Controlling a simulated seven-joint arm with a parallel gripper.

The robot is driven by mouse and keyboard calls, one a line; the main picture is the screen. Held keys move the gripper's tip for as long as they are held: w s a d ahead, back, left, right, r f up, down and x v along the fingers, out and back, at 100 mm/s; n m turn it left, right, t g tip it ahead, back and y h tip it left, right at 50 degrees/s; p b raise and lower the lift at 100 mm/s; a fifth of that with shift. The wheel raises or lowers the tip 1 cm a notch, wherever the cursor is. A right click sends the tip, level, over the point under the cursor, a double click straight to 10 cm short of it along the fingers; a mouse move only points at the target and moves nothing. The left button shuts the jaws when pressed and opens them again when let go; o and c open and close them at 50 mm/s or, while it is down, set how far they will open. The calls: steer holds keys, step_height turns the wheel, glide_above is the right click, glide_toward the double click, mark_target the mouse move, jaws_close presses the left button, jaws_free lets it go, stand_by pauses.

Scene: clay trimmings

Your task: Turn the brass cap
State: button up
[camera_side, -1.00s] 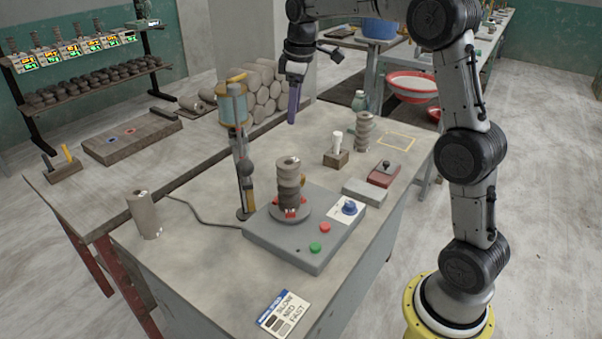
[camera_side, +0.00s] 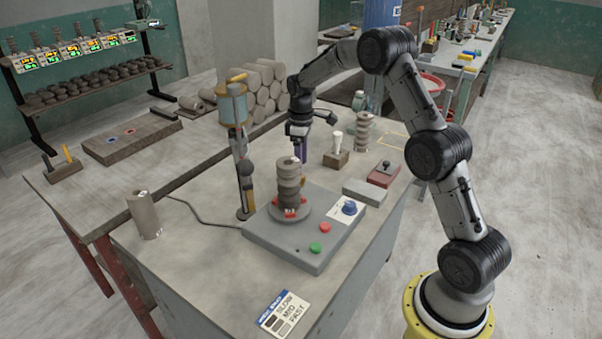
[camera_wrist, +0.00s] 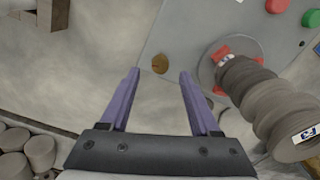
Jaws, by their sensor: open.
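A small round brass cap (camera_wrist: 160,64) lies on the grey machine box (camera_wrist: 188,30), close to its edge, in the wrist view. I cannot make the cap out in the side view. My gripper (camera_wrist: 160,72) is open and empty, and its two purple fingers appear on either side of the cap in the wrist picture. How far the tips are above it is hard to tell. In the side view my gripper (camera_side: 302,158) points down behind the stacked clay column (camera_side: 289,183), which hides part of the box.
The clay column also shows to the right of my fingers in the wrist view (camera_wrist: 265,100). A tool post (camera_side: 240,165) stands left of the box. A red button (camera_side: 325,227), green button (camera_side: 315,248) and blue knob (camera_side: 349,208) sit on the box. A wooden block (camera_side: 336,159) stands behind.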

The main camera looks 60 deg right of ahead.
steer(key=shift+f, duration=2.1)
jaws_close()
